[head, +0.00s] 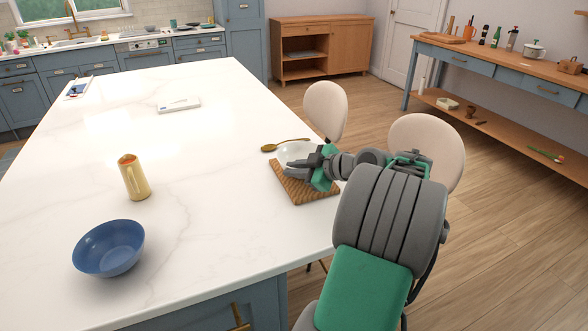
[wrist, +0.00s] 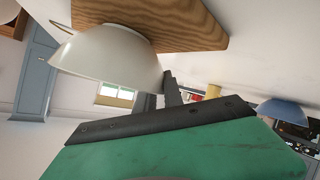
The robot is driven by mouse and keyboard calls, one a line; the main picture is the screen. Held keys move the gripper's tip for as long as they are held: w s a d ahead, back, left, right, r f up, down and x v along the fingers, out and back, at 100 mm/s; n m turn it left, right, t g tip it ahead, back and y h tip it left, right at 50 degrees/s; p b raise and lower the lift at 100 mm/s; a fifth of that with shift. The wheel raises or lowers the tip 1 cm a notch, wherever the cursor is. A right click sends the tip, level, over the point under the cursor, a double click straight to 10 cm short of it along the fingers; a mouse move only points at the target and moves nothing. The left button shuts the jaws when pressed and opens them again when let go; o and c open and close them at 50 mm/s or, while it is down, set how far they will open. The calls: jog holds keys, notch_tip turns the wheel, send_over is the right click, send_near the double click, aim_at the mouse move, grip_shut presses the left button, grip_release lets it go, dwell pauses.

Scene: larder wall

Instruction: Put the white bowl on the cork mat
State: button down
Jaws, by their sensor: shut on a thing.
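The white bowl (head: 292,152) is upright over the far part of the cork mat (head: 302,193), near the right edge of the white counter. In the tilted wrist view the bowl (wrist: 105,57) is large, with its base against or very close to the mat (wrist: 165,18); I cannot tell whether it bears on it. My gripper (head: 308,166) is shut on the bowl's near rim, low over the mat. In the wrist view its dark fingers (wrist: 168,90) meet the rim. My gripper hides part of the bowl and mat.
A wooden spoon (head: 286,145) lies just beyond the bowl. A blue bowl (head: 109,248) and a yellow jug (head: 133,178) stand on the left of the counter (head: 215,200). A white book-like thing (head: 179,104) lies further back. Two chairs (head: 326,108) stand along the right edge. The counter's middle is clear.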

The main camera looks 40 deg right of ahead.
jog(key=shift+f+b, duration=0.15)
jog(key=shift+b, duration=0.15)
jog(key=c, duration=1.5)
grip_release()
jog(key=shift+o, duration=0.2)
jog(key=shift+r+p, duration=0.35)
jog(key=shift+p, duration=0.1)
jog(key=v, duration=1.2)
jog(key=shift+p, duration=0.35)
jog(key=shift+f, duration=0.1)
